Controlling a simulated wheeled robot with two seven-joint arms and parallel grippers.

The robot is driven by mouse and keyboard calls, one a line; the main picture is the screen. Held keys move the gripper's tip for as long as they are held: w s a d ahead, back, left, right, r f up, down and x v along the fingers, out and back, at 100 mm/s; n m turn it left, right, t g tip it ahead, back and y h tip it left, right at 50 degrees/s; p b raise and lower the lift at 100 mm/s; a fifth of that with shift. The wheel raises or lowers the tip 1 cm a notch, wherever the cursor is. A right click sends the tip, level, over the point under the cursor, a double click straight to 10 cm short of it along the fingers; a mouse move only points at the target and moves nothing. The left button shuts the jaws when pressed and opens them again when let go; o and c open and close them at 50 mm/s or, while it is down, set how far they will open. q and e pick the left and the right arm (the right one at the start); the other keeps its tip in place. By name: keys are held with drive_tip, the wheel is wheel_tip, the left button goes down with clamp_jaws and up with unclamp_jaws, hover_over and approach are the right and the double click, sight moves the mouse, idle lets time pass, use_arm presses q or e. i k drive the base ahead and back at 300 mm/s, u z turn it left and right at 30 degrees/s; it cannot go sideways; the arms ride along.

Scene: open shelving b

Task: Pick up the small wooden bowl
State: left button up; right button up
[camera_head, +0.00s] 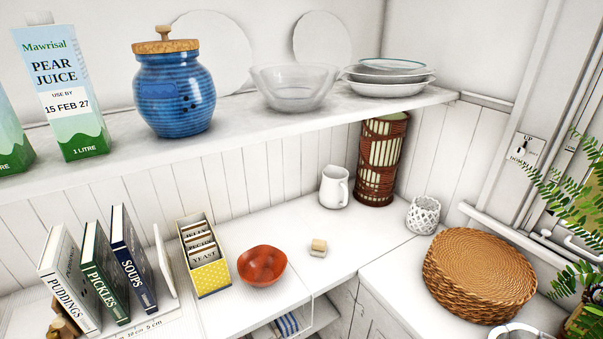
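A small reddish-brown bowl (262,268), which looks like the wooden bowl, sits upright on the white lower counter. It stands just right of the yellow seed-packet box, with a small gap between them. The inside that I can see looks empty. Neither of my grippers shows in the head view.
A yellow box of packets (205,265) and upright books (135,260) stand left of the bowl. A small wooden block (318,247) and a white jug (334,187) are to its right. The upper shelf (240,135) runs above, behind the bowl. A woven basket (478,275) is far right.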

sight(263, 266)
drive_tip(key=u, duration=0.3)
drive_tip(key=k, duration=1)
drive_tip(key=z, duration=0.95)
drive_tip(key=i, duration=0.5)
